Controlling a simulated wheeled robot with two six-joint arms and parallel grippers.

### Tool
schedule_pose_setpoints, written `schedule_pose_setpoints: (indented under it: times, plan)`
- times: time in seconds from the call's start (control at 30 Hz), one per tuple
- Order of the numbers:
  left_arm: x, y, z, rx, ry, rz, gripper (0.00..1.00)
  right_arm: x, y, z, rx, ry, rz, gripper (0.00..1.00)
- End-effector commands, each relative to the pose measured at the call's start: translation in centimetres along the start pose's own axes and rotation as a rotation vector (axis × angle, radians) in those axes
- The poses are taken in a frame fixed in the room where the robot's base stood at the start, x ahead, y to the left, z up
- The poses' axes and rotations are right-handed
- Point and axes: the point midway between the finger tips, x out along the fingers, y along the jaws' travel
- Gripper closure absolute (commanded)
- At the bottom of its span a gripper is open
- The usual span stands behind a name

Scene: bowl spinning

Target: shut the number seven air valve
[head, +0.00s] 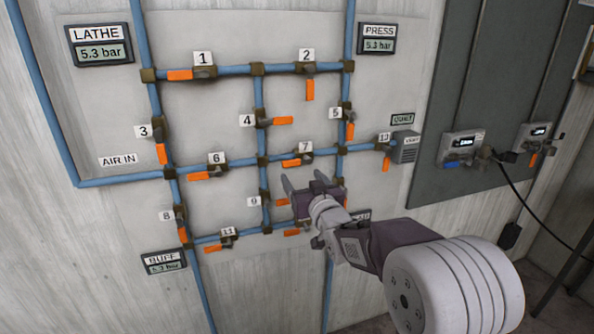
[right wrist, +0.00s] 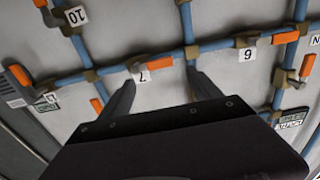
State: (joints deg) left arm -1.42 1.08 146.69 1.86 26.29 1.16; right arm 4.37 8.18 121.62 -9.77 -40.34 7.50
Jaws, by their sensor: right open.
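The number seven valve (head: 292,163) is on a blue pipe in the middle of the wall panel, under its label "7" (head: 305,147). Its orange handle points left and lies roughly along the pipe. My right gripper (head: 303,178) is open, its two fingers pointing at the wall just below this valve. In the right wrist view, which is turned upside down, the orange handle (right wrist: 158,63) shows beyond and between the two spread fingertips (right wrist: 162,82). Nothing is between the fingers; contact is not visible. My left gripper is out of view.
Valve 6 (head: 200,175) is to the left and valve 5 (head: 350,130) to the upper right. Valve 9 (head: 264,197) is lower left of my gripper. My right arm covers part of the lower right panel. Gauges read LATHE (head: 100,44) 5.3 and PRESS (head: 378,38) 5.3 bar.

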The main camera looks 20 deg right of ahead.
Motion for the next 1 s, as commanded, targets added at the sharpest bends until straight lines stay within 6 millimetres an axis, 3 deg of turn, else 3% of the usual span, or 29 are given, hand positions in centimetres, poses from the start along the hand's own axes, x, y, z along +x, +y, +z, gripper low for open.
schedule_pose_setpoints:
  times: [0.2, 0.33, 0.7, 0.77, 0.97, 1.0]
  plan:
    - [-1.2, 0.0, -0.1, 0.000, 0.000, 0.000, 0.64, 4.7, 0.0, -0.1, -0.001, -0.003, -0.001, 0.27]
    - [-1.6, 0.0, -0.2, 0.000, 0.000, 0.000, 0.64, 6.7, -0.1, -0.1, -0.001, -0.002, -0.001, 0.27]
    - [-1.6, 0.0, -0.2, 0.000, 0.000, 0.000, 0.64, 7.8, 0.0, 0.1, 0.000, -0.002, 0.000, 0.27]
    - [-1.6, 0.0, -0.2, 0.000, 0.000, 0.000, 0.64, 7.8, 0.0, 0.1, 0.000, -0.002, 0.000, 0.41]
    - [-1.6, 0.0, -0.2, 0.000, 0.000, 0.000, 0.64, 7.8, 0.0, 0.1, 0.000, -0.002, 0.000, 0.97]
    - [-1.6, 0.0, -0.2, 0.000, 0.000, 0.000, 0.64, 7.8, 0.0, 0.1, 0.000, -0.002, 0.000, 1.00]
